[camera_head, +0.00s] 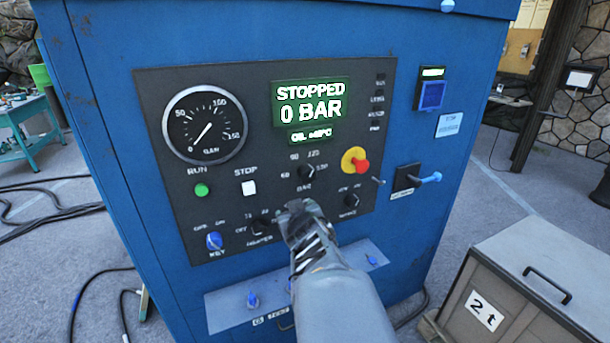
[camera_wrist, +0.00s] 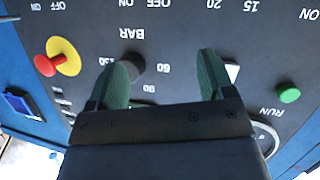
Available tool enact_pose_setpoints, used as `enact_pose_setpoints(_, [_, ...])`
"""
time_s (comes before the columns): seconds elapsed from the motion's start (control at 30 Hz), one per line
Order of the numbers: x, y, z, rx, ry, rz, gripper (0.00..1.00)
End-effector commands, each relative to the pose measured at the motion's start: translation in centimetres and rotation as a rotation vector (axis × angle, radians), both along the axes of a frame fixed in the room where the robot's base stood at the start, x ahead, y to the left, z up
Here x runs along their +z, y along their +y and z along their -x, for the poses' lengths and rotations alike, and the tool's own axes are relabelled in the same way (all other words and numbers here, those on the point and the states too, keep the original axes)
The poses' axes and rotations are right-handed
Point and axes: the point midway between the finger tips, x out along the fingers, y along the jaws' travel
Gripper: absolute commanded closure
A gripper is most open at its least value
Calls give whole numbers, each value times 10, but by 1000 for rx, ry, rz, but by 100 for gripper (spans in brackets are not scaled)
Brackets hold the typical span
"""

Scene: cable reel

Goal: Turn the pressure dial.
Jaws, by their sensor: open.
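The pressure dial (camera_head: 306,171) is a black knob marked BAR with numbers around it, below the green display on the dark panel. In the wrist view, where the panel appears upside down, the dial (camera_wrist: 134,66) shows just beside and partly behind the left finger. My gripper (camera_head: 295,208) is in front of the panel, below the dial in the head view. In the wrist view my gripper (camera_wrist: 164,62) is open, its two green fingers wide apart with nothing between them. Whether a finger touches the panel cannot be told.
The display (camera_head: 311,103) reads STOPPED, 0 BAR. Nearby are a round gauge (camera_head: 204,123), a green RUN button (camera_head: 201,190), a white STOP button (camera_head: 249,188), a red-and-yellow emergency stop (camera_head: 355,161) and the heater knob (camera_head: 261,227). A grey box (camera_head: 530,270) stands at the lower right.

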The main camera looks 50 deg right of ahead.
Motion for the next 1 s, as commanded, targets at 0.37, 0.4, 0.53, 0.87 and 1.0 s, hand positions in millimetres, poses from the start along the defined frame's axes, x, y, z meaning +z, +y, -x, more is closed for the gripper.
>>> enact_pose_setpoints(0.37, [36, -55, 58, 146, -294, 120, 25])
enact_pose_setpoints(0.4, [37, -55, 62, 161, -307, 118, 25])
enact_pose_setpoints(0.53, [38, -55, 66, 196, -335, 111, 25])
enact_pose_setpoints(0.87, [39, -72, 21, 212, -344, 107, 25])
enact_pose_setpoints(1.0, [39, -83, -4, 210, -343, 109, 25])
